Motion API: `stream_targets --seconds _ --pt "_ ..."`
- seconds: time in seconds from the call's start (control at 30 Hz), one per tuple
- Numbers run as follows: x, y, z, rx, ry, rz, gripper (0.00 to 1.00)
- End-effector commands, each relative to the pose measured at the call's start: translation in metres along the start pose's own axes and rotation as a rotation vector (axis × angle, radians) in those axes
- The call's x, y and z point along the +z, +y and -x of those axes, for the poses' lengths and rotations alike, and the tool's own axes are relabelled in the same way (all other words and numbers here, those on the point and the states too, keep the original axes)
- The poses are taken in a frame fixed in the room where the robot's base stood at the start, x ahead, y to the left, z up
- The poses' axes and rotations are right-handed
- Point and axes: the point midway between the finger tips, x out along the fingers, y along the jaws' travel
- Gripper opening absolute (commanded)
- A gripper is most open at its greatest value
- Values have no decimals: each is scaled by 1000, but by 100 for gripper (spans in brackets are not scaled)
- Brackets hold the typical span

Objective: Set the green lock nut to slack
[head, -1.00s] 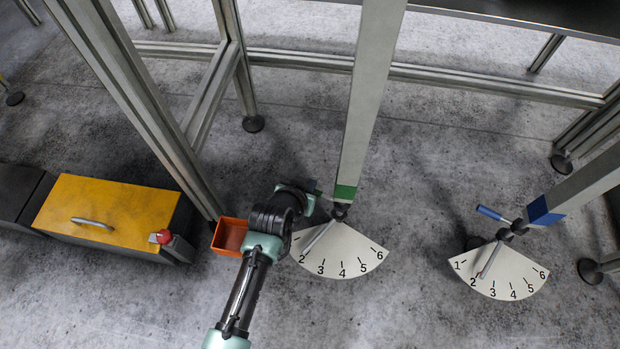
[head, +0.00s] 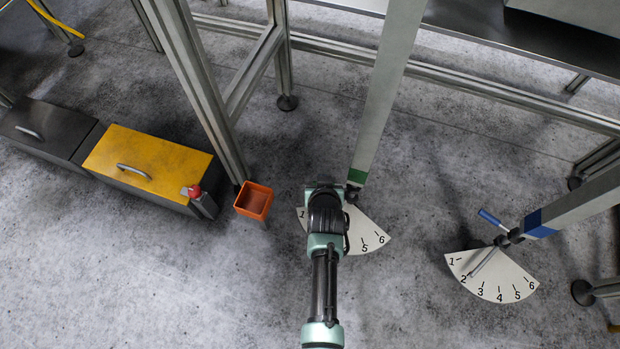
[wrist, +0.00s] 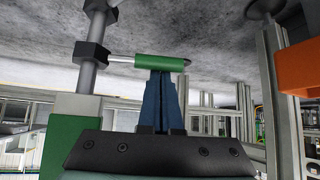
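The green lock nut's lever has a green grip (wrist: 160,61) on a metal rod, joined to a dark nut (wrist: 91,53) on an upright shaft in the wrist view. My gripper (wrist: 162,75) has its blue fingers close together, side by side along the grip, with nothing visible between them. Their tips meet the green grip in the picture; I cannot tell if they touch it. In the head view, the green-banded post (head: 357,176) stands above its white numbered dial (head: 372,238). My arm hides the lever, the pointer and the dial's middle numbers.
A blue-banded post (head: 538,225) with a blue lever (head: 490,217) and its own dial (head: 500,283) stands at the right. An orange bin (head: 254,200) and a yellow-lidded box (head: 147,160) are at the left. Frame legs stand behind.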

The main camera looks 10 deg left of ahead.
Motion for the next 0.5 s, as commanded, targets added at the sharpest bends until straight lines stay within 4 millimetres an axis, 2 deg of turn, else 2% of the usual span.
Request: stream_targets --seconds 0.5 --pt "12 1 13 -2 -4 -2 0"
